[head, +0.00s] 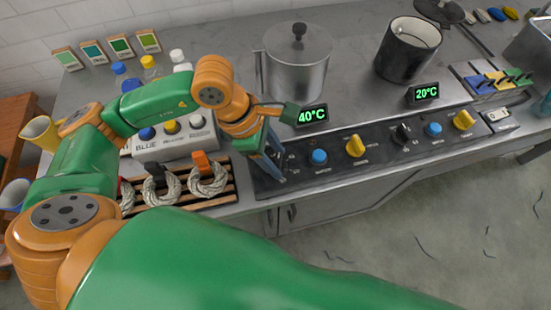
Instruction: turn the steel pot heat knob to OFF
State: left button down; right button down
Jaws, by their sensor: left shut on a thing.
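The steel pot (296,72), lidded, stands on the counter in the head view, with a green 40°C display (312,115) in front of it. Below is the dark control panel (340,166). My left gripper (273,164) reaches down to the panel's left end and is shut on the leftmost knob, the steel pot heat knob. My fingers hide that knob, so its pointer setting cannot be read. A blue knob (319,157) and a yellow knob (355,145) sit just to its right. My right gripper is out of view.
A black pot (408,50) with a 20°C display (424,93) stands to the right. Its knobs include a black one (402,134). Grey skeins hang on a wooden rack (222,192) left of my gripper, near a white button box (175,143). Open floor lies in front.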

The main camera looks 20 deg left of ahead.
pick_arm(q)
jog(key=shift+s+n+t+y+b, duration=0.15)
jog(key=shift+n+t+b, duration=0.25)
jog(key=shift+n+b, duration=0.5)
jog(key=shift+w+n+t+y+b, duration=0.15)
jog(key=shift+n+t+b, duration=0.35)
jog(key=shift+n, duration=0.7)
jog(key=shift+s, duration=0.1)
jog(key=shift+c, duration=1.2)
grip_release()
jog(key=v, duration=0.7)
